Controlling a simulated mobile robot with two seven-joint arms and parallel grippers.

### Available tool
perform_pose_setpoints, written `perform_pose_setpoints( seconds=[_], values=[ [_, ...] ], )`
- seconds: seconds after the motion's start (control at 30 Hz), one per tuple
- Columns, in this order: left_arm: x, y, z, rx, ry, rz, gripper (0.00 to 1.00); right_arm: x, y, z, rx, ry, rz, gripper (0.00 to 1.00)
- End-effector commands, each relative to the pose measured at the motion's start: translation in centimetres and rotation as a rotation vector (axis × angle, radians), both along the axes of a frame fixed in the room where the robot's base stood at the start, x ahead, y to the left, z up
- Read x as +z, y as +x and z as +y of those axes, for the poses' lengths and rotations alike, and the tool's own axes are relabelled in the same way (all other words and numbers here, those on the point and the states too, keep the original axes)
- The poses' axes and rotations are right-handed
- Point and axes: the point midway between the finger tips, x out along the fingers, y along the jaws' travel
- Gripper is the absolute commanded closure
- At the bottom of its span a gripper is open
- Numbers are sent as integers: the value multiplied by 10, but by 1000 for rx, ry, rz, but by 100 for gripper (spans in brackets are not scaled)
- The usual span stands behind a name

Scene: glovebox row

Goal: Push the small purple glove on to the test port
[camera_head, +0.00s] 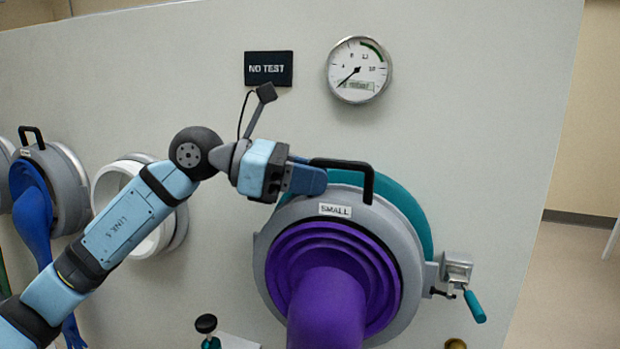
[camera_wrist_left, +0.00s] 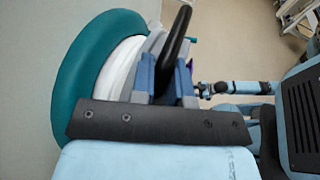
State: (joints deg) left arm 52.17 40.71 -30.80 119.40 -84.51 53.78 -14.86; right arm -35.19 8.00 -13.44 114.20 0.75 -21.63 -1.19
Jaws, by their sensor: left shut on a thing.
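The small purple glove (camera_head: 330,295) hangs from a grey ring (camera_head: 405,265) labelled SMALL, with a black handle (camera_head: 368,180) on top. My left gripper (camera_head: 308,180) is shut on this handle; its blue fingers (camera_wrist_left: 162,80) clasp it in the left wrist view. The test port's teal collar (camera_head: 410,205) shows behind the ring's upper right. In the left wrist view a white band (camera_wrist_left: 118,68) lies between the teal collar (camera_wrist_left: 78,75) and the grey ring. I cannot tell whether the ring is seated on the port. My right gripper is not visible.
A clamp (camera_head: 457,268) with a teal handle sits right of the ring. A NO TEST sign (camera_head: 268,69) and a dial gauge (camera_head: 359,70) are on the panel above. A white port (camera_head: 112,183) and a blue glove (camera_head: 33,222) are at left.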

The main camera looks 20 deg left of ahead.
Motion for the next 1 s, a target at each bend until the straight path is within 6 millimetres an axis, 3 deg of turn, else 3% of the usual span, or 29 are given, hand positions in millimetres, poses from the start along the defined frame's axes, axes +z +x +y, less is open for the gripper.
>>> perform_pose_setpoints(
  seconds=[1.0],
  values=[
    [-1, 14, 0, 0, -2, -1, 100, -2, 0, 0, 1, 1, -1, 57]
  ],
)
